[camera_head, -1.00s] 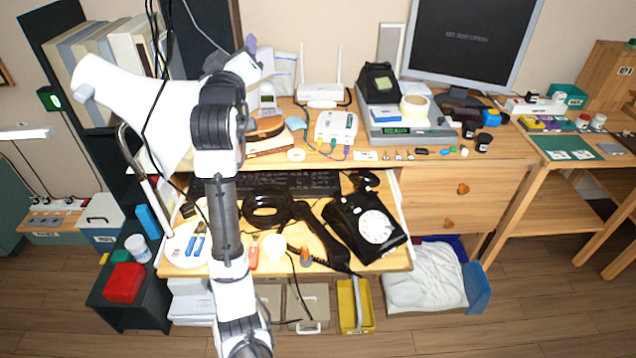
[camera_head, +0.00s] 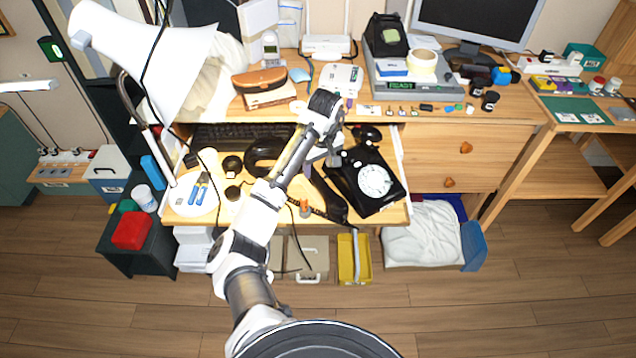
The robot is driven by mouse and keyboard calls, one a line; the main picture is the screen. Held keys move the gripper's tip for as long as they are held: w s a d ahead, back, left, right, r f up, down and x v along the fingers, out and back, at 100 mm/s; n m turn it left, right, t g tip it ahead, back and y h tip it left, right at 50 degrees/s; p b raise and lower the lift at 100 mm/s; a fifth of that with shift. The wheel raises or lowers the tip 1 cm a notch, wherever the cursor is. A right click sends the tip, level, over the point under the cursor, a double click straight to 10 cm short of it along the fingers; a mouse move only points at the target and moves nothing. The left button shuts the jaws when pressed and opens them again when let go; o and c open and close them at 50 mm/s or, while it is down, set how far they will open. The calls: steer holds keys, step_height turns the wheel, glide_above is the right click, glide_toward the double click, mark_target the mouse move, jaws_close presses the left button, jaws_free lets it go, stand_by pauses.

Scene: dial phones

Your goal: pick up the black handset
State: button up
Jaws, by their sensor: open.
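The black handset (camera_head: 328,198) lies slantwise on the pulled-out desk tray, left of the black dial phone (camera_head: 372,181) with its white dial. Its upper end is partly hidden by my arm. My gripper (camera_head: 333,158) is open and empty. It points down above the upper end of the handset, near the dial phone's back left corner. The fingertips are small, and I cannot tell their height above the handset.
A white lamp (camera_head: 135,60) stands at left. The desktop behind holds a router (camera_head: 326,44), a monitor (camera_head: 478,20) and several small items.

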mark_target(318, 178)
steer(key=shift+w+f+p, duration=0.2)
steer(key=shift+f+p, duration=0.1)
steer(key=shift+f, duration=1)
steer(key=shift+w+f+p, duration=0.2)
steer(key=shift+f+p, duration=0.15)
steer(key=shift+f, duration=0.95)
steer(key=shift+w+f+p, duration=0.2)
steer(key=shift+f+p, duration=0.1)
steer(key=shift+f, duration=1)
jaws_close()
